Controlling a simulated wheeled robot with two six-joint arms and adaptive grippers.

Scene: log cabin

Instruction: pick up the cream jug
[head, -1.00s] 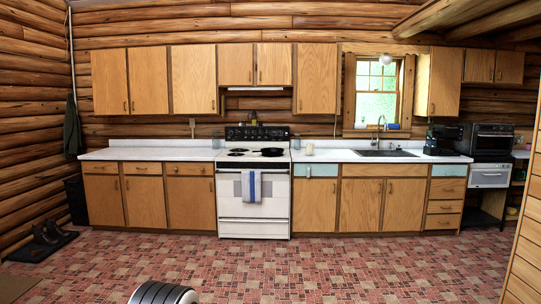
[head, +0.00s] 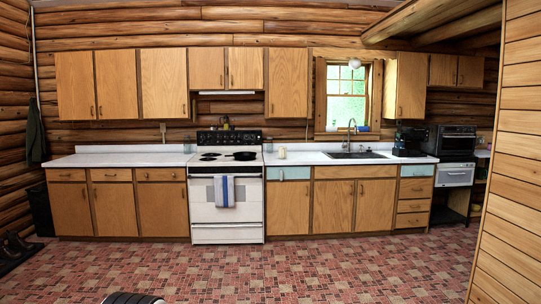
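A small cream-coloured jug (head: 282,153) stands upright on the white countertop (head: 300,160), just right of the stove and left of the sink. It is far off and small, so its handle and spout cannot be made out. Neither of my grippers shows in the head view.
The white stove (head: 226,212) has a black pan (head: 245,156) on top and a striped towel (head: 225,190) on its door. The sink (head: 355,155) lies right of the jug. A wooden wall (head: 510,180) closes the near right. The tiled floor (head: 300,268) before the cabinets is clear.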

